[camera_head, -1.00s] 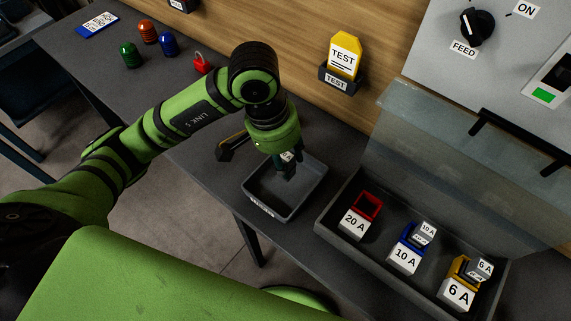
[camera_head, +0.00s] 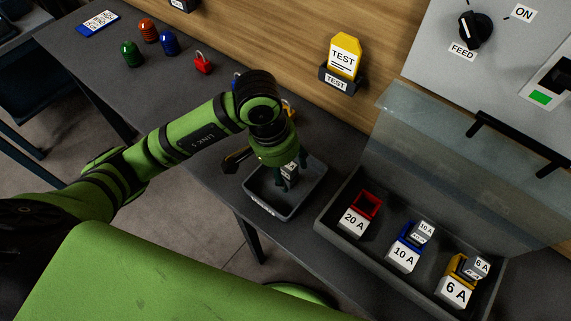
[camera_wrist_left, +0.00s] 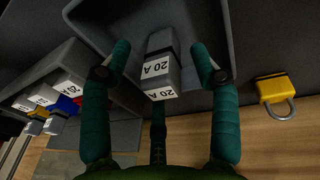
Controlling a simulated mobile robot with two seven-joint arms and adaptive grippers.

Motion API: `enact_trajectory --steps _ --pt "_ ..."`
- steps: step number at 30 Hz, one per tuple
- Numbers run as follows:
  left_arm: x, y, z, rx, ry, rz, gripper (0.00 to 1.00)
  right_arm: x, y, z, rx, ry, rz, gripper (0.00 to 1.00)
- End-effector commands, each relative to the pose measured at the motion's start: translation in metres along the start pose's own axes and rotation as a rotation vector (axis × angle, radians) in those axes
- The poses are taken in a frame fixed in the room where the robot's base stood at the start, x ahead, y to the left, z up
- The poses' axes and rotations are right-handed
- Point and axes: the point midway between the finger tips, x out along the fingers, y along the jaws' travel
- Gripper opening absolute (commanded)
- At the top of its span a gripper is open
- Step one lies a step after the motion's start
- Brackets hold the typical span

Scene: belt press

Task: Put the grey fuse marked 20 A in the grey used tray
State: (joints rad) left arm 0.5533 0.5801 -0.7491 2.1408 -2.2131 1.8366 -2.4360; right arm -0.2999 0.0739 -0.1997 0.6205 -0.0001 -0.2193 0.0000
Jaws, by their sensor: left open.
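The grey fuse marked 20 A (camera_wrist_left: 160,68) is inside the grey used tray (camera_wrist_left: 228,40), between my left gripper's fingers in the left wrist view. My left gripper (camera_wrist_left: 160,58) is open, with a gap on both sides of the fuse. In the head view my left gripper (camera_head: 285,180) reaches down into the used tray (camera_head: 272,211), and the fuse's white label (camera_head: 290,170) shows between its fingers. I cannot tell whether the fingers touch the tray floor. My right gripper is not in view.
The fuse box to the right has a red 20 A holder (camera_head: 367,205), empty, and blue (camera_head: 405,239) and yellow (camera_head: 457,269) holders with grey fuses. Its clear lid (camera_head: 450,160) stands raised. A yellow padlock (camera_wrist_left: 272,88) lies beside the tray. A red padlock (camera_head: 202,64) lies farther left.

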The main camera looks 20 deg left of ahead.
Motion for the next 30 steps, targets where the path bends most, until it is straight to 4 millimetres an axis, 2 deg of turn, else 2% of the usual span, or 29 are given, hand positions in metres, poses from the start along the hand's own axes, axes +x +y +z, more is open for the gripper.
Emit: enact_trajectory --steps 4,7,15,21,30 --pt "-0.006 -0.001 -0.001 0.001 0.005 -0.001 0.61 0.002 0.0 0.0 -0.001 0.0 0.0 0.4" --pt "-0.019 -0.001 -0.002 0.002 0.007 -0.003 0.61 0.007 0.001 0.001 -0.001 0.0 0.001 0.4" --pt "-0.077 -0.001 -0.002 0.002 0.009 -0.005 0.61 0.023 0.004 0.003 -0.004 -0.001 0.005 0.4" --pt "-0.108 -0.001 -0.001 0.0 0.005 -0.003 0.61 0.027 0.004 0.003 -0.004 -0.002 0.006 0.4" --pt "-0.121 0.0 0.0 -0.001 -0.001 0.0 0.61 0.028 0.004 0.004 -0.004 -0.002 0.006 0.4"
